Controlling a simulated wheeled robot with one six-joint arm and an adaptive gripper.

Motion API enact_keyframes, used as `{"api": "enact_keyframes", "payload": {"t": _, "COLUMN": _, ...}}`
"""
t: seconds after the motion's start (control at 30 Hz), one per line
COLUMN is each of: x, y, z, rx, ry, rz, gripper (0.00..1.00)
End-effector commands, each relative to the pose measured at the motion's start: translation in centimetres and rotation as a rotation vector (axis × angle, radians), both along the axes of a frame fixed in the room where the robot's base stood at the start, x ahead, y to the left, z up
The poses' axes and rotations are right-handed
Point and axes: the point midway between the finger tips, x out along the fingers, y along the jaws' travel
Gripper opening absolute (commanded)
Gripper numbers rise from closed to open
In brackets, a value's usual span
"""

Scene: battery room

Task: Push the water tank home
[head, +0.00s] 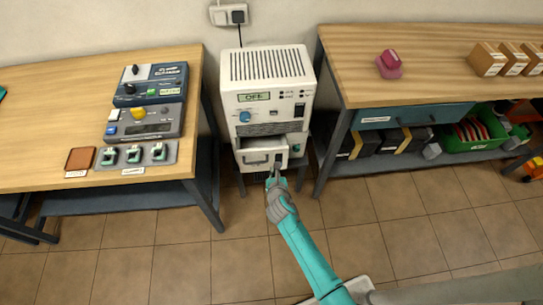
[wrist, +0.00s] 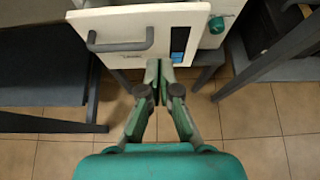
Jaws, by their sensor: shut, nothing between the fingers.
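The water tank (head: 262,158) is a white drawer low in the front of a white machine (head: 267,85). It sticks out of the machine toward me. In the wrist view its white front (wrist: 165,20) fills the top, with a grey bar handle (wrist: 120,46) at left and a dark window with a blue part (wrist: 180,42) at right. My gripper (head: 274,178) is shut and empty. In the wrist view its fingertips (wrist: 158,68) are at the lower right part of the tank front, right of the handle. I cannot tell whether they touch it.
A wooden bench with control boxes (head: 148,110) stands left of the machine, and another bench (head: 430,60) stands right. Their dark legs flank the machine closely. A teal knob (wrist: 216,25) sits right of the tank. The tiled floor (head: 180,262) in front is clear.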

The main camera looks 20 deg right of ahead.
Motion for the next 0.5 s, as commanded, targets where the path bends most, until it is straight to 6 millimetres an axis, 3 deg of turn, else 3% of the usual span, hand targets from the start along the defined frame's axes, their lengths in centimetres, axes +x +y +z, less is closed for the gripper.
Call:
{"api": "enact_keyframes", "payload": {"t": 0.37, "x": 5.2, "y": -1.5, "z": -3.0, "rx": 0.001, "ry": 0.0, "rz": -0.002, "gripper": 0.0}}
{"api": "enact_keyframes", "payload": {"t": 0.5, "x": 7.1, "y": -1.9, "z": -2.9, "rx": 0.002, "ry": -0.002, "rz": -0.002, "gripper": 0.0}}
